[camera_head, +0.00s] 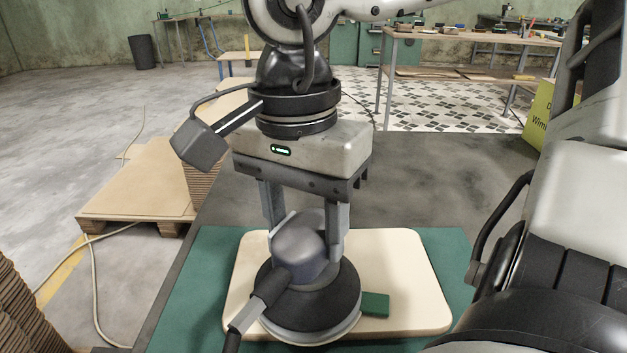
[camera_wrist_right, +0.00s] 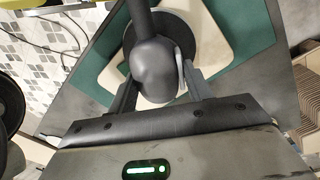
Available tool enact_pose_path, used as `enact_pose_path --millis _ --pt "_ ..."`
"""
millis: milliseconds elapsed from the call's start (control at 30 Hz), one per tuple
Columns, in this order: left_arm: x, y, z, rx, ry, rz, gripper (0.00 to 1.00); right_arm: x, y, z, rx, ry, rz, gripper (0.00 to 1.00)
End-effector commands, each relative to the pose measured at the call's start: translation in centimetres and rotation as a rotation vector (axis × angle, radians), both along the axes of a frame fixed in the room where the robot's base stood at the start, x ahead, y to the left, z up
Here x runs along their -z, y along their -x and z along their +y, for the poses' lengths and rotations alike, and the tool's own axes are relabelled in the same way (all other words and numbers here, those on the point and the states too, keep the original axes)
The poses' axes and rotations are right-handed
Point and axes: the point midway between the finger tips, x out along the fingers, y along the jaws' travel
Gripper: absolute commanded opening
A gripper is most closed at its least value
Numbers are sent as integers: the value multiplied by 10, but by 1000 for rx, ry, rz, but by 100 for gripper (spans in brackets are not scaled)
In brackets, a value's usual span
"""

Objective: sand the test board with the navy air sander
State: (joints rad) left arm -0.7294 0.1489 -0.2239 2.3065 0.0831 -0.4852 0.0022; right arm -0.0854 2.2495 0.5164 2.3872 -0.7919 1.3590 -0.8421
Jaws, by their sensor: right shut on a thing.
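The navy air sander (camera_head: 298,252) stands upright on the cream test board (camera_head: 408,265), with its round dark pad down on the board's left half. I cannot tell how firmly it presses. My right gripper (camera_head: 307,232) comes from above and is shut on the sander's rounded body, one finger on each side. In the right wrist view the sander (camera_wrist_right: 155,70) sits between the fingers (camera_wrist_right: 157,88), with part of the board (camera_wrist_right: 212,40) behind it. My left gripper is not in view.
The board lies on a green mat (camera_head: 195,290) on a dark table (camera_head: 420,180). A small green piece (camera_head: 375,304) lies on the board beside the pad. A dark hose (camera_head: 246,317) runs from the sander to the lower left. Stacked curved boards (camera_head: 25,310) stand at the left.

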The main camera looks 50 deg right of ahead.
Motion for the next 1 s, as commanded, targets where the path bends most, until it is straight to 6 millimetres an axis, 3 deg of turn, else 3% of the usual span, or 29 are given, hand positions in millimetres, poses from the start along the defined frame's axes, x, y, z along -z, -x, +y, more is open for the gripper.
enact_pose_path --millis 1000 --pt "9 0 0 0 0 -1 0 4 -24 22 0 -5 -2 16"
